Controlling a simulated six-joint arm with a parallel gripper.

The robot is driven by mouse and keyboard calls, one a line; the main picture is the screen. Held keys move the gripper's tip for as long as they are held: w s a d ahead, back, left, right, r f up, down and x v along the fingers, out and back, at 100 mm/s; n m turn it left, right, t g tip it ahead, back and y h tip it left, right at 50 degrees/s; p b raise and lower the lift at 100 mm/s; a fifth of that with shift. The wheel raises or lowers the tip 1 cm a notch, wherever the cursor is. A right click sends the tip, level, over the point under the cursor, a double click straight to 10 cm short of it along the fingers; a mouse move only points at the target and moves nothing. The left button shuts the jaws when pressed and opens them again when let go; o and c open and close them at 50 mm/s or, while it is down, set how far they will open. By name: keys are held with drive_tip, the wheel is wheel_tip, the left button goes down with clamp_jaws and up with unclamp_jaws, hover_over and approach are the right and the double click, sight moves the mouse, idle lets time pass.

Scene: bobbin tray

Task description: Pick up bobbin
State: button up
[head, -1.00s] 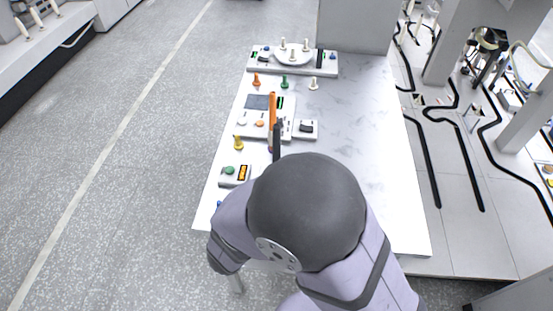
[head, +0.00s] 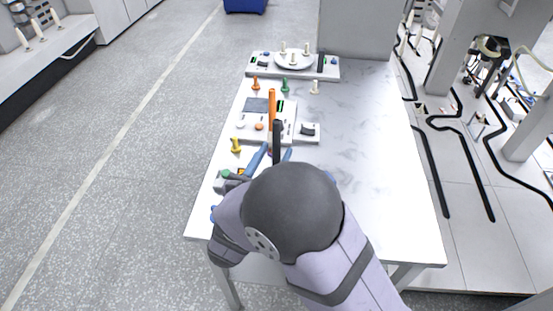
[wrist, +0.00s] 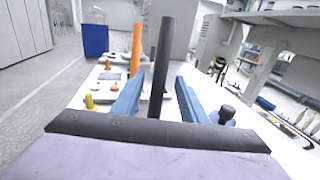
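Several small bobbin-like pieces stand upright on the white table: an orange one (head: 256,83), a green one (head: 285,86), a white one (head: 315,87) and a yellow one (head: 236,145). More white ones stand on a round dish (head: 293,63) at the back. My gripper (head: 273,157) is above the table's near half, right of the yellow piece. In the wrist view my gripper's (wrist: 160,88) two blue fingers are apart. A black upright rod (wrist: 164,52) appears between them; I cannot tell how far beyond them it stands. No bobbin shows held. My arm hides part of the table.
A tall orange rod (head: 271,110) stands by the white control panel (head: 249,127). A small box with a dark knob (head: 308,130) sits to its right. A green-button box (head: 225,174) is partly hidden by my gripper. The table's right half (head: 375,140) is clear.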

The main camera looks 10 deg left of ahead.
drive_tip(key=p+x, duration=0.1)
drive_tip(key=x, duration=0.5)
drive_tip(key=shift+p, duration=0.4)
drive_tip(key=shift+f, duration=0.1)
clamp_jaws()
